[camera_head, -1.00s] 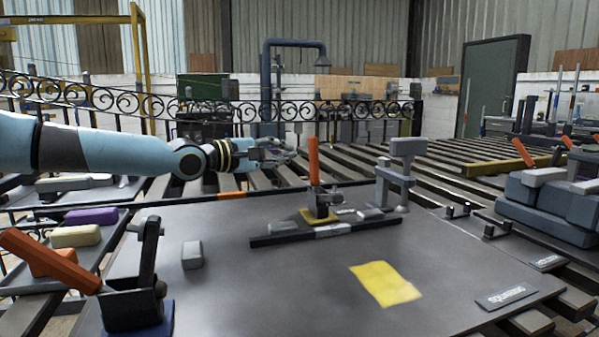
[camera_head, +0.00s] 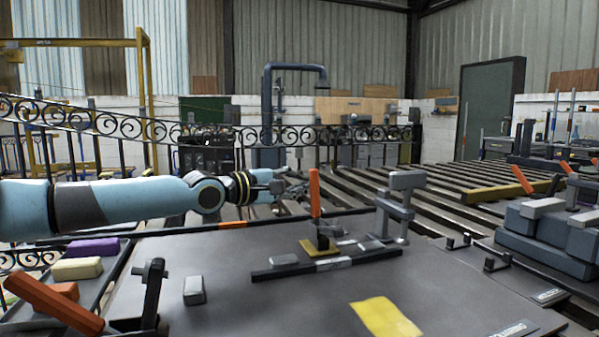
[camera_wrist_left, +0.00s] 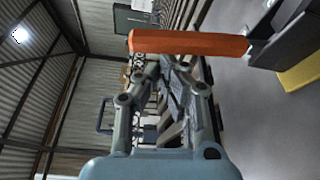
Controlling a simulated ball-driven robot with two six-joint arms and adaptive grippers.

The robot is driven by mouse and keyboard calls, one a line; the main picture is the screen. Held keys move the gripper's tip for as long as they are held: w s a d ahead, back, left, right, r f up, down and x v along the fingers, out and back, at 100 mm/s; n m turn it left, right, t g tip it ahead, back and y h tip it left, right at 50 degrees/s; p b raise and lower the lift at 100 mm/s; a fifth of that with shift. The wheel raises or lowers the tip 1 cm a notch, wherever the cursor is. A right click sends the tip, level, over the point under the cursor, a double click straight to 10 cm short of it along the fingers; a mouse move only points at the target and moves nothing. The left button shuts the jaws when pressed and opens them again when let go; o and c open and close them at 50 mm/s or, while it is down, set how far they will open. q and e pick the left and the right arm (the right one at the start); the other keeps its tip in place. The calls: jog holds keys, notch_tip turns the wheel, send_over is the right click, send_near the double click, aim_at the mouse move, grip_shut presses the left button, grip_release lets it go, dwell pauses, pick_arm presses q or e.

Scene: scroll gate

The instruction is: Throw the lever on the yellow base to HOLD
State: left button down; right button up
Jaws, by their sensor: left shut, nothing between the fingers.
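The lever on the yellow base has an orange handle (camera_head: 315,192) that stands about upright in the head view. Its yellow base (camera_head: 308,247) sits on the grey bench top behind a dark bar (camera_head: 325,264) with a pale patch. In the left wrist view the handle (camera_wrist_left: 185,43) lies across the picture just beyond the fingers, with the base (camera_wrist_left: 302,73) at the right edge. My left gripper (camera_head: 292,189) is shut and empty, just left of the handle; I cannot tell whether it touches it. Its fingers show in the wrist view (camera_wrist_left: 168,75). My right gripper is out of view. No HOLD lettering is readable.
Another orange-handled lever (camera_head: 52,304) stands at the front left. A grey post (camera_head: 400,205) rises right of the yellow base. A small grey block (camera_head: 194,290) and a flat yellow patch (camera_head: 385,319) lie on the bench. Purple and cream blocks sit in a left tray.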

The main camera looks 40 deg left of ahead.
aim_at(316, 180)
pick_arm(q)
jog(key=shift+f, duration=0.1)
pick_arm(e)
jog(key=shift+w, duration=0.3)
pick_arm(q)
jog(key=d+m+p, duration=0.1)
jog(key=s+d+r+m+t+p, duration=0.1)
jog(key=d+m+p, duration=0.1)
jog(key=m, duration=0.1)
jog(key=shift+s+d+r, duration=0.15)
jog(key=shift+s+d, duration=0.05)
jog(key=shift+s, duration=0.2)
jog(key=shift+s+d+m+t+h, duration=0.2)
jog(key=shift+d+m+t+h, duration=0.15)
jog(key=shift+m, duration=0.25)
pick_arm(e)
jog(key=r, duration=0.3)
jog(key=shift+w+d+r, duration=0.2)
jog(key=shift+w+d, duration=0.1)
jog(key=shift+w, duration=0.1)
